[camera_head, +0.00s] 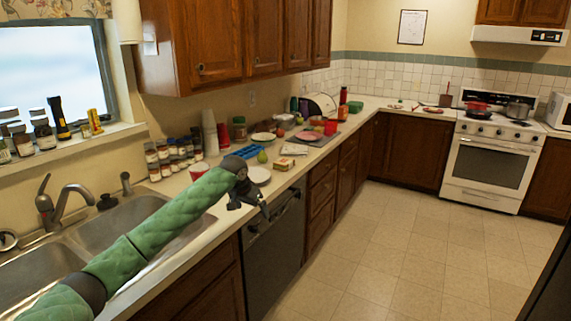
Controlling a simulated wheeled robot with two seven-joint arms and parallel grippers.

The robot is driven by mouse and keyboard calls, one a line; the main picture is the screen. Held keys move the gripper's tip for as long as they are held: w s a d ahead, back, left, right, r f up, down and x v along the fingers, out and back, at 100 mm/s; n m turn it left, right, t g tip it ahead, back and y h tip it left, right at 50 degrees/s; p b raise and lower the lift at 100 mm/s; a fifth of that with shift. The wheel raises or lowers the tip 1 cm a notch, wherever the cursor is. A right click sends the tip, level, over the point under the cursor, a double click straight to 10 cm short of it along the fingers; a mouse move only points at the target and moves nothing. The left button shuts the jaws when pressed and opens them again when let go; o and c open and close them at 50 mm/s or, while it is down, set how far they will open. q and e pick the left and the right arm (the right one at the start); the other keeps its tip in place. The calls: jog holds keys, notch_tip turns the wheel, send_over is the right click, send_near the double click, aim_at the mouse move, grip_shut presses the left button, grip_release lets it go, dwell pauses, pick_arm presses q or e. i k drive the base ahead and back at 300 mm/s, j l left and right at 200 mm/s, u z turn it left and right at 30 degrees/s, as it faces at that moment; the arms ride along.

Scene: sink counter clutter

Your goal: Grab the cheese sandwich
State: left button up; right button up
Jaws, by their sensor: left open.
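A small pale yellow-brown item (284,163) lies on the counter (222,207), just right of the white plate (259,175). It looks like the cheese sandwich, but it is too small to be sure. My left gripper (262,207) is open and empty at the counter's front edge, above the dishwasher. It is nearer to me than the small item and to its lower left, apart from it. My left arm comes in from the lower left across the sink. My right gripper is not in view.
A pale box (294,149), a green pear (262,157) and a blue tray (246,152) stand close by. The sink (120,225) is at left. The floor at right is clear.

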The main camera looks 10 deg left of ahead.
aim_at(283, 164)
jog(key=i, duration=1.8)
